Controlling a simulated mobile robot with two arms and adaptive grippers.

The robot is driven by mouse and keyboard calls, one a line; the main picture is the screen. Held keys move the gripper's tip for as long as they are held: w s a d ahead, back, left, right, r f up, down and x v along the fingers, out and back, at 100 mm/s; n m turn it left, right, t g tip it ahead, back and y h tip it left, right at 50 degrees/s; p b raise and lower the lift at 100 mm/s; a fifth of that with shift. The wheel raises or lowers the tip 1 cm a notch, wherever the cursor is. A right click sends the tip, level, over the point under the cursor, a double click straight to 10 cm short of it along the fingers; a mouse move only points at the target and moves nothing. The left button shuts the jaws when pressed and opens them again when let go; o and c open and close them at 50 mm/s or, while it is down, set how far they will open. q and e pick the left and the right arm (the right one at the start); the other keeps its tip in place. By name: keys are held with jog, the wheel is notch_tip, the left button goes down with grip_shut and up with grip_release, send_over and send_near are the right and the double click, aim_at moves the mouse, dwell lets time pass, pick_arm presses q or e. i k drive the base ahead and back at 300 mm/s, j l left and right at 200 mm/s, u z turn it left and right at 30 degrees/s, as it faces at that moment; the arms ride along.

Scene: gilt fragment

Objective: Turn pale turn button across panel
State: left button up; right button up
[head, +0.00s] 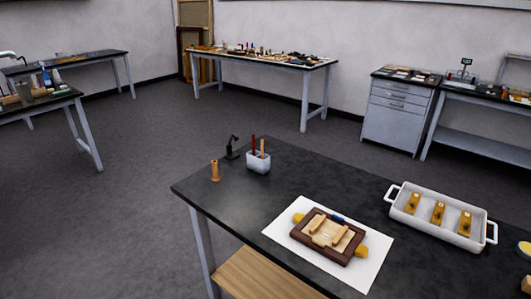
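A dark brown frame (302,235) lies flat on a white sheet (286,237) on the near dark table. A pale panel (324,236) fills its middle. Two small pale wooden bars, one to the left (316,223) and one to the right (341,235), lie on the frame and panel. I cannot tell which is the pale turn button, or whether either crosses the panel edge. Yellow-orange pieces show at the frame's left (298,217) and right (361,250). A blue piece (337,217) is at its far edge. Neither of my grippers is in view.
A white two-handled tray (402,217) with several orange-yellow pieces stands right of the sheet. A white cup (257,162) with red and orange tools, an orange cylinder (215,171) and a small black stand (232,149) are at the back left. The table's left front is clear.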

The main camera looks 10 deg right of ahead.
aim_at(320, 243)
jog(key=i+l+z, duration=0.3)
jog(key=i, duration=0.15)
jog(key=i+l+z, duration=0.1)
jog(key=i+z, duration=0.25)
jog(key=i, duration=0.1)
